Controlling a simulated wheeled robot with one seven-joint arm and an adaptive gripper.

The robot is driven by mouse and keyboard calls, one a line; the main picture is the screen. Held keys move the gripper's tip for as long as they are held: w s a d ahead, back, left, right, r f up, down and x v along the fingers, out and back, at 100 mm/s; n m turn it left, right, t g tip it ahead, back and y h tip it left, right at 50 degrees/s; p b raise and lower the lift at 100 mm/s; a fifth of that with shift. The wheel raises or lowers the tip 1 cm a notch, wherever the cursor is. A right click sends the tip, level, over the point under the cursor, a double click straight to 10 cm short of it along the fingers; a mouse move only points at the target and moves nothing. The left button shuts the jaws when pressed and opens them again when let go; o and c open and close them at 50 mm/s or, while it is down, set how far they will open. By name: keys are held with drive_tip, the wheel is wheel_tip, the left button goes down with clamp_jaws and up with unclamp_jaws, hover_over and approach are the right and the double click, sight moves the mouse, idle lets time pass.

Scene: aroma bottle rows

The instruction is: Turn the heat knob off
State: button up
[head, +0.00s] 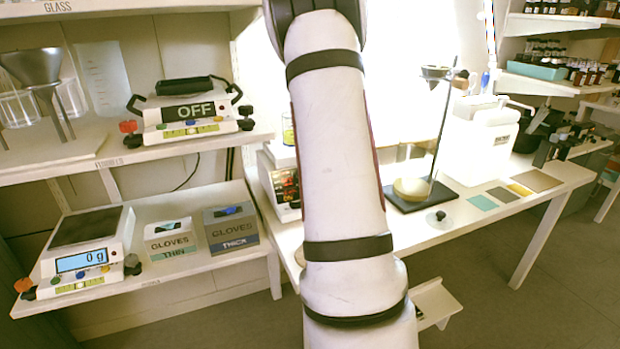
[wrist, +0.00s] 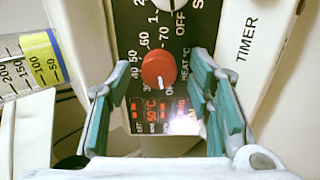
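The red heat knob (wrist: 158,69) sits on the black front panel (wrist: 130,22) of the hotplate in the wrist view. The number scale and the words HEAT °C are printed around it. A short white mark shows on the knob's lower part in the picture. A red lit display (wrist: 153,114) beside it reads about 50 °C, partly washed out by glare. My gripper (wrist: 161,72) is open, with a teal finger on each side of the knob and gaps between. In the head view the hotplate (head: 284,188) shows left of my arm, which hides the gripper and knob.
A white knob (wrist: 170,16) with its own OFF mark lies beyond the red one. A graduated vessel with a yellow band (wrist: 38,58) is at the left, and a white TIMER box (wrist: 262,45) at the right. A ring stand (head: 436,140) stands right of my arm.

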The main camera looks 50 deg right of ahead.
drive_tip(key=shift+r, duration=0.1)
drive_tip(key=v, duration=1.2)
drive_tip(key=shift+a, duration=0.1)
idle(0.3)
